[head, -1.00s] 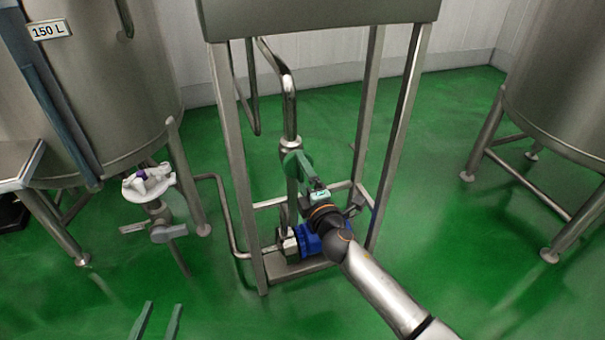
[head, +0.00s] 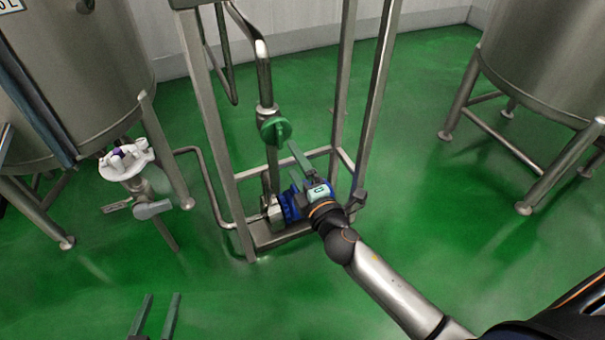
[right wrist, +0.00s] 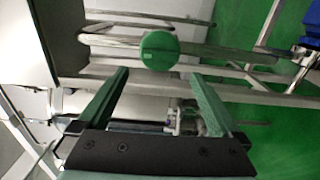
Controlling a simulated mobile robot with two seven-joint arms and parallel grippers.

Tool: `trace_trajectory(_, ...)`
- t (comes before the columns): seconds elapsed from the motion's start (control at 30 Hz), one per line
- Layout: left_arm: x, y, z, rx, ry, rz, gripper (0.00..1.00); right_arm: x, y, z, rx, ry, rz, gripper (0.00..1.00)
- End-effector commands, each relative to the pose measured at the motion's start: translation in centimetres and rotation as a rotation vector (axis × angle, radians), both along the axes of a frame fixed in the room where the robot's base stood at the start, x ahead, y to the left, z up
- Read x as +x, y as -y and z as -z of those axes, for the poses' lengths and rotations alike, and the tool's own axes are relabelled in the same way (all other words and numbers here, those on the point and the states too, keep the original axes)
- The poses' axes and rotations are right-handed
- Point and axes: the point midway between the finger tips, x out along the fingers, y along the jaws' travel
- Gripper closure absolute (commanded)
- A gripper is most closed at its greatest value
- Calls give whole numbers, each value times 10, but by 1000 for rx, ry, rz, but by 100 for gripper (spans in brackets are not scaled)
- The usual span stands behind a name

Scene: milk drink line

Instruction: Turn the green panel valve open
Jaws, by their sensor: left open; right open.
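The green panel valve (head: 275,130) is a round green knob on the upright steel pipe inside the frame. It also shows in the right wrist view (right wrist: 159,51), beyond the fingertips and roughly centred between them. My right gripper (head: 291,158) is open and empty, just below and right of the knob in the head view. In the right wrist view its two fingers (right wrist: 158,73) are wide apart, with no contact visible. My left gripper (head: 163,295) is open and empty at the bottom edge of the head view, away from the valve.
Steel frame legs (head: 209,130) stand around the pipe. A blue pump (head: 288,206) sits low behind my right gripper. Another tank (head: 545,65) is at right. Green floor (head: 440,210) is clear between.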

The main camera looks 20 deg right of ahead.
Motion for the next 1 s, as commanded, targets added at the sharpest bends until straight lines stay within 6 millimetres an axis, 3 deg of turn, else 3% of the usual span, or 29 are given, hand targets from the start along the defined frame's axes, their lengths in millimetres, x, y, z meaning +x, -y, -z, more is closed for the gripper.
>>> trace_trajectory(0.1,0,0,0,1,4,1,50,-19,0,1,0,-2,-1,0)
trace_trajectory(0.3,3,0,-7,1,30,2,50,-35,1,0,-1,0,0,0)
trace_trajectory(0.87,3,-1,-8,2,36,3,50,-38,1,0,-1,0,0,0)
trace_trajectory(1.0,3,0,-8,3,36,5,50,-45,0,7,73,-29,-4,0)
